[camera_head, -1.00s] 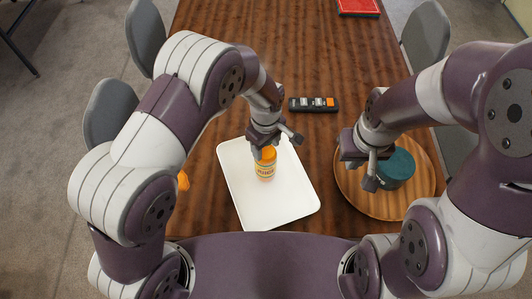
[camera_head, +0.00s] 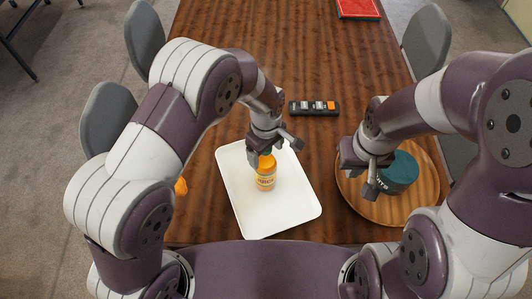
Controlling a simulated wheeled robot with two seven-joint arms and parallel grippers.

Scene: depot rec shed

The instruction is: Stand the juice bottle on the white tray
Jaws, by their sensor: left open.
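The juice bottle (camera_head: 266,178), orange with a pale label, stands upright on the white tray (camera_head: 290,211), near its middle. My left gripper (camera_head: 268,147) is open at the top of the bottle and partly hides its cap. I cannot tell whether the fingers touch it. My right gripper (camera_head: 366,178) is over the left part of a round wooden tray, beside a teal round container. The gap between its fingers is not clear.
The round wooden tray (camera_head: 424,202) holds the teal container (camera_head: 400,172) at right. A dark remote-like item (camera_head: 314,108) lies behind the white tray. A red book (camera_head: 358,8) is at the far end. An orange item (camera_head: 181,187) shows at left, partly hidden.

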